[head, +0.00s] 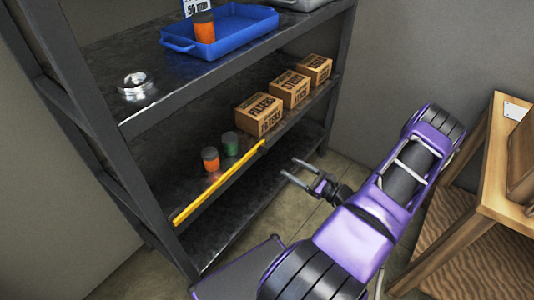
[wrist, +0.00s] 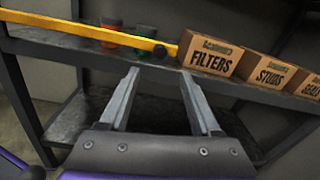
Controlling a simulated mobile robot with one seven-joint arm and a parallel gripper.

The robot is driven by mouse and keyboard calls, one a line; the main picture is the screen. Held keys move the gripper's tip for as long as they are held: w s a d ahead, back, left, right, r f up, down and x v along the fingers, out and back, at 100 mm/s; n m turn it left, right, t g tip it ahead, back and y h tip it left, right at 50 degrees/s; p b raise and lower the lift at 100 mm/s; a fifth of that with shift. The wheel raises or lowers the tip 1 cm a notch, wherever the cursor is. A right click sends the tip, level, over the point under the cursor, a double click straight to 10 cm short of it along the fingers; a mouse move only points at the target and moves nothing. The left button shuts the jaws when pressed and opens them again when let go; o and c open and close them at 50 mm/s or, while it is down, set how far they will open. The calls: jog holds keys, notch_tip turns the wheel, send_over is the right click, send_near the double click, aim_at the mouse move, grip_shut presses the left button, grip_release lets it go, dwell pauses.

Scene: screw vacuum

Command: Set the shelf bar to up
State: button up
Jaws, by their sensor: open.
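The yellow shelf bar (head: 220,183) runs lengthwise along the front edge of the middle shelf's left half, in front of two small jars. In the wrist view the bar (wrist: 85,30) crosses the upper left, and its right end with a dark round spot is beside the FILTERS box. My gripper (head: 289,166) is open and empty, in front of the shelf and to the right of the bar's right end. In the wrist view the open fingers (wrist: 159,72) point toward the shelf edge, below the bar's right end, and do not visibly touch it.
An orange jar (head: 210,159) and a green jar (head: 230,143) stand behind the bar. Boxes labelled FILTERS (head: 259,115), STUDS (head: 290,90) and SEALS (head: 314,69) sit to its right. A blue tray (head: 240,22) is on the shelf above. A wooden table (head: 500,190) stands at right.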

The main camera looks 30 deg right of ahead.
jog(key=x, duration=1.1)
jog(key=shift+w, duration=0.25)
grip_shut()
dwell(0.8)
